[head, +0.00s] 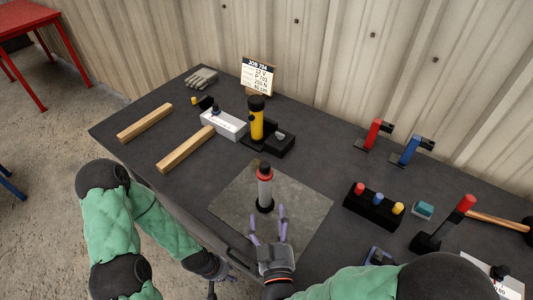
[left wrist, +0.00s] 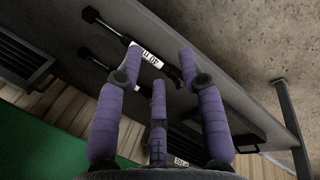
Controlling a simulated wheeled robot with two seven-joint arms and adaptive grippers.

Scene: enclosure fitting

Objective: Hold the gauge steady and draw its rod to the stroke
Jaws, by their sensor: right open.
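An upright grey cylinder with a red band and a black top (head: 265,187), which looks like the gauge, stands on a grey mat (head: 232,203) near the table's front. My right gripper (head: 268,212) is open just in front of its base, purple fingers spread and pointing toward it. I see nothing between them; contact is unclear. My left arm hangs at the table's front edge, its hand mostly hidden in the head view. In the left wrist view my left gripper (left wrist: 159,58) has its fingers apart and empty.
A yellow cylinder (head: 257,122) stands in a black holder behind the mat. A job card (head: 258,77) stands at the back. Wooden bars (head: 186,149) lie left. A block with coloured knobs (head: 372,210), red and blue tools (head: 411,150) and a hammer (head: 498,219) are right.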

